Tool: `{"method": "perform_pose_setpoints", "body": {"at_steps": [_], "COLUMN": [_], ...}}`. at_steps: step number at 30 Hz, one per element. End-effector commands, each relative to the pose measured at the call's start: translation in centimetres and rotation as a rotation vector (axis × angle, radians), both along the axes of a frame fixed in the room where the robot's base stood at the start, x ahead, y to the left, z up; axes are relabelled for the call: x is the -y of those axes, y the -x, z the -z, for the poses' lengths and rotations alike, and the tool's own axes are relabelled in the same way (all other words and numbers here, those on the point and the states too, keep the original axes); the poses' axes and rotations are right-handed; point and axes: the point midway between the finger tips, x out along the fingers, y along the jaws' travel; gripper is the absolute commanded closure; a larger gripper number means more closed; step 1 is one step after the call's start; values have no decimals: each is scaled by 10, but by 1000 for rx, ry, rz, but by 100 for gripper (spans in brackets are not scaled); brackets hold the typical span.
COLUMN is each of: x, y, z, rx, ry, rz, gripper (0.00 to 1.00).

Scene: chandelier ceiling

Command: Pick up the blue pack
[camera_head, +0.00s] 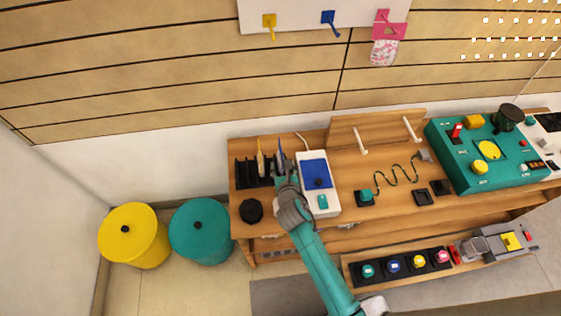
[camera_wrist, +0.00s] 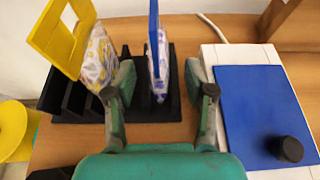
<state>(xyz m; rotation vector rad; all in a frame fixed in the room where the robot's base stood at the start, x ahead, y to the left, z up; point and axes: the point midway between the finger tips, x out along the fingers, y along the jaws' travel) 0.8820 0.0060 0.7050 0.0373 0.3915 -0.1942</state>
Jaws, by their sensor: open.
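The blue pack (camera_wrist: 160,68) has a flat blue top and a clear bag with blue-patterned contents. It stands upright in a black slotted rack (camera_wrist: 75,106), and in the head view (camera_head: 280,152) its edge shows just beyond my gripper. My gripper (camera_wrist: 161,84) is open and empty. In the wrist view its two fingers lie left and right of the blue pack; I cannot tell whether they reach fully around it. In the head view my gripper (camera_head: 288,174) is at the right end of the rack, and my wrist hides part of that area.
A yellow pack (camera_wrist: 66,38) stands in the rack just left, close to my left finger. A white box with a blue panel (camera_wrist: 262,108) and a black knob sits close on the right. A black knob-like object (camera_head: 251,211) is at the table's front left. Wall hooks (camera_head: 328,18) hang above.

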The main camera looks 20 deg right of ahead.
Motion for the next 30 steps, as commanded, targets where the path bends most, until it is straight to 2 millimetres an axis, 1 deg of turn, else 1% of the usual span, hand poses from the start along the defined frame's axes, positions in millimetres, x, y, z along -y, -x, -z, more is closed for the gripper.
{"method": "perform_pose_setpoints", "body": {"at_steps": [3,6,9,17,18,20,21,23,24,25,30], "x": [2,4,5,6,6,6,6,6,6,6,6], "y": [-17,-29,-36,-39,-39,-39,-39,-39,-39,-39,-39], "z": [5,10,13,15,15,15,15,15,15,15,15], "rx": [1,0,0,0,0,0,0,0,0,0,0], "ry": [-1,-1,-1,-1,-1,-1,-1,-1,-1,-1,-1], "rz": [0,0,0,-1,-1,-1,-1,-1,-1,-1,-1], "gripper": [46,46,46,46,48,63,73,88,98,100,100]}}
